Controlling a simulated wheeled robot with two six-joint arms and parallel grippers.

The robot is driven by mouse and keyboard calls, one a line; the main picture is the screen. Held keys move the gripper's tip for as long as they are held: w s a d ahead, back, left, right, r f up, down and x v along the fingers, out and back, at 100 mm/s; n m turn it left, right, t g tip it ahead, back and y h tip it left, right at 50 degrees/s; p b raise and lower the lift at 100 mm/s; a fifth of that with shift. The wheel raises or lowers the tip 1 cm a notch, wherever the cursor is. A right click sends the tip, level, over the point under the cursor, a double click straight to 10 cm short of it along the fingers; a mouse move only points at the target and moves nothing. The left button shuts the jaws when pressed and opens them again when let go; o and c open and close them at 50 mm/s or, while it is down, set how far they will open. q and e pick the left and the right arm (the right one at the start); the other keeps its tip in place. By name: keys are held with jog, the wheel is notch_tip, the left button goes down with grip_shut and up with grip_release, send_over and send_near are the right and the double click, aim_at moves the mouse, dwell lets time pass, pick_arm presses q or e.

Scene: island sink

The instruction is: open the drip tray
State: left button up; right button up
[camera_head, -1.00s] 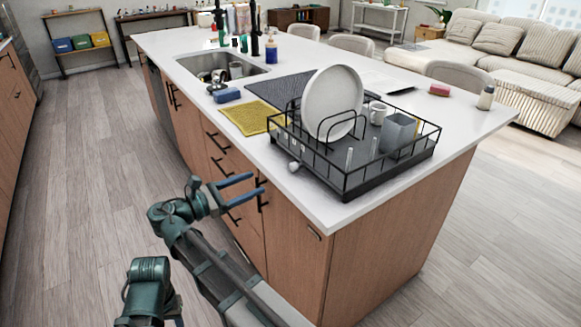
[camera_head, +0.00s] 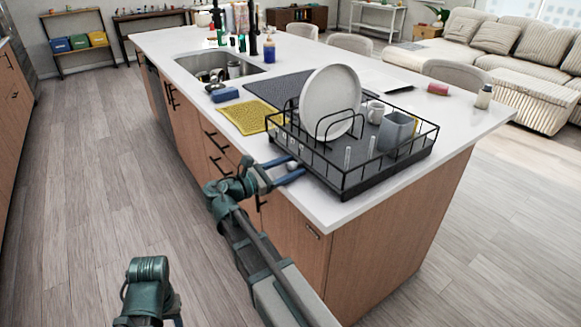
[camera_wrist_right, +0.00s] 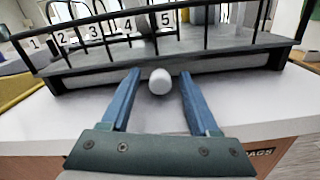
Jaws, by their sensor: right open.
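The dish rack (camera_head: 390,165) is a black wire frame standing at the island's near corner. Under its front edge in the wrist view is the pale front strip of the drip tray (camera_wrist_right: 215,66). A small round white knob (camera_wrist_right: 160,82) sits at the middle of that strip; it also shows at the rack's left side in the head view (camera_head: 292,166). My right gripper (camera_head: 295,168) is open, with its blue fingers on either side of the knob and gaps visible in the wrist view (camera_wrist_right: 158,90). Most of the tray is hidden. My left gripper's fingers are not visible.
A white plate (camera_head: 327,103), white mug (camera_head: 375,112) and grey cup (camera_head: 396,132) stand in the rack. The counter's front edge is below my right gripper.

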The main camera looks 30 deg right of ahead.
jog(key=shift+d, duration=0.1)
grip_shut()
dwell(0.3)
dwell(1.1)
